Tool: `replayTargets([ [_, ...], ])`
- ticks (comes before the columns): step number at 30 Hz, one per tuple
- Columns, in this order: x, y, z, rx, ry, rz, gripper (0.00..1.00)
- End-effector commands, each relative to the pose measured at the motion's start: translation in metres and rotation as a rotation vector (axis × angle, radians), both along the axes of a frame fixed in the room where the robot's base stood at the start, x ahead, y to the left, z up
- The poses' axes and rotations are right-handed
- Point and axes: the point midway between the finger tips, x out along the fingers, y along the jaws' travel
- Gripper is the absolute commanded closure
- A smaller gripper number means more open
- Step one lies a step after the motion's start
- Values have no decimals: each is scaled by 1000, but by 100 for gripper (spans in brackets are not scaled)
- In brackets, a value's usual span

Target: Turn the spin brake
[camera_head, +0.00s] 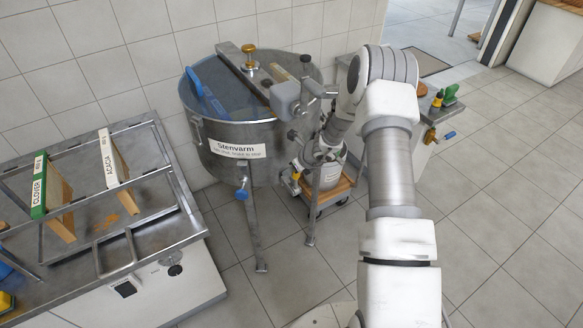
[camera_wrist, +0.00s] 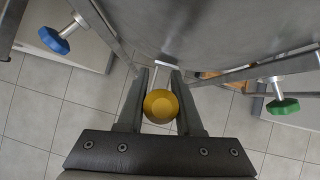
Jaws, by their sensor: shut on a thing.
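A steel drum (camera_head: 235,165) with a white label reading "Stenvarm" stands on legs by the tiled wall. In the wrist view, a round yellow knob (camera_wrist: 160,106) on a metal stem sits between the fingers of my gripper (camera_wrist: 159,100), below the drum wall (camera_wrist: 210,25). My gripper is shut on this yellow knob. In the head view, my arm and wrist largely hide the grip at the drum's right side. No visible marking names any knob as the spin brake.
A blue knob (camera_wrist: 54,40) and a green knob (camera_wrist: 283,106) flank my gripper, clear of the fingers. Another yellow knob (camera_head: 249,48) tops the drum. A steel rack with frames labelled Clover (camera_head: 39,185) and Acacia (camera_head: 108,158) stands at left. Floor at right is open.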

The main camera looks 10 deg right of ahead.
Motion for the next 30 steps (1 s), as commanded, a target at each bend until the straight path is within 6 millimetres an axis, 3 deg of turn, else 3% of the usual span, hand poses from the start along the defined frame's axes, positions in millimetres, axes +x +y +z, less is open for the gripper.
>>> replayTargets([
  [5,2,0,1,0,-4,0,100],
  [6,2,0,1,0,-4,0,62],
  [11,2,0,1,0,-4,0,36],
  [22,-1,-1,5,0,-2,-1,36],
  [26,-9,-7,20,-1,-3,-2,36],
  [30,-24,-15,47,-2,-3,-1,36],
])
